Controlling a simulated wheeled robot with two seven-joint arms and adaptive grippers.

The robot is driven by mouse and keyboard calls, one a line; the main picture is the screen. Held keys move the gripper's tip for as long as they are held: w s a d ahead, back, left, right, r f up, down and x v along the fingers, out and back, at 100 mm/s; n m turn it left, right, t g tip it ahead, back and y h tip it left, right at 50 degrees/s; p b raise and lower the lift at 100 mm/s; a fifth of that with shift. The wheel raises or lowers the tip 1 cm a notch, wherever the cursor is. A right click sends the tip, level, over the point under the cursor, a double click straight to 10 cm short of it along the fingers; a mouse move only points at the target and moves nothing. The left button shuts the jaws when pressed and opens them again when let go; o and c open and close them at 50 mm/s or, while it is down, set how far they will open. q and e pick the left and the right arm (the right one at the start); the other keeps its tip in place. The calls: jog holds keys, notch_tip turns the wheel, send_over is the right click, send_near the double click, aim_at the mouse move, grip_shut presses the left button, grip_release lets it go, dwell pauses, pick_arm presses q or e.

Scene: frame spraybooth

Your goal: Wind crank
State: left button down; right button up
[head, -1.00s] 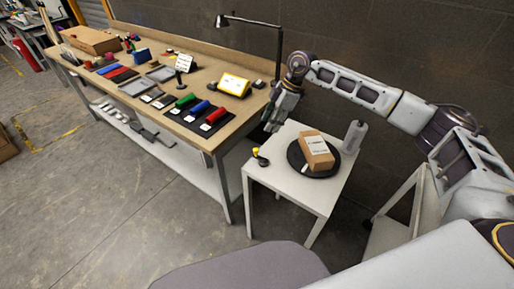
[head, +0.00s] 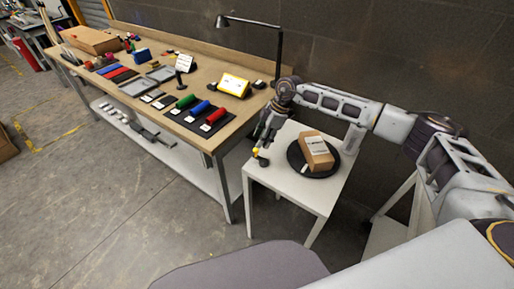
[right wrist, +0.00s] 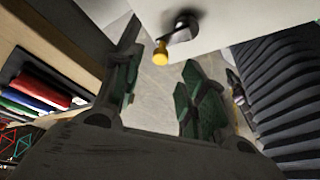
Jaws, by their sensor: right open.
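The crank (head: 262,161) is a small dark part with a yellow knob at the left edge of the small white table (head: 286,194). In the right wrist view the yellow knob (right wrist: 160,52) shows ahead of the fingertips, with the dark crank body (right wrist: 184,24) behind it. My right gripper (head: 264,143) is just above the crank in the head view. Its two green-padded fingers (right wrist: 160,75) are apart, with nothing between them. A black round turntable (head: 294,160) on the white table carries a cardboard box (head: 317,151). My left gripper is not in view.
A long workbench (head: 150,80) at the left holds coloured rolls, trays and a yellow-framed display (head: 234,84). A desk lamp (head: 279,50) stands at its right end. A pale bottle (head: 353,137) stands behind the box. The floor in front is clear.

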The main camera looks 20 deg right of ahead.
aim_at(256, 150)
jog(key=x, duration=0.4)
jog(key=shift+f, duration=0.15)
jog(key=shift+a+f, duration=0.25)
jog(key=shift+f, duration=0.25)
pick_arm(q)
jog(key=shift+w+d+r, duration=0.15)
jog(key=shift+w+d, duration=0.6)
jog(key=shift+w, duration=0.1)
pick_arm(e)
jog(key=shift+f, duration=0.15)
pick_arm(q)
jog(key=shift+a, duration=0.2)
pick_arm(e)
jog(key=shift+c, duration=0.4)
jog(key=c, duration=0.7)
grip_shut()
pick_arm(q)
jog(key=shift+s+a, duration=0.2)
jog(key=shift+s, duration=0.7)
pick_arm(e)
jog(key=shift+a, duration=0.1)
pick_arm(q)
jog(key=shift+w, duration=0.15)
pick_arm(e)
jog(key=shift+n, duration=0.3)
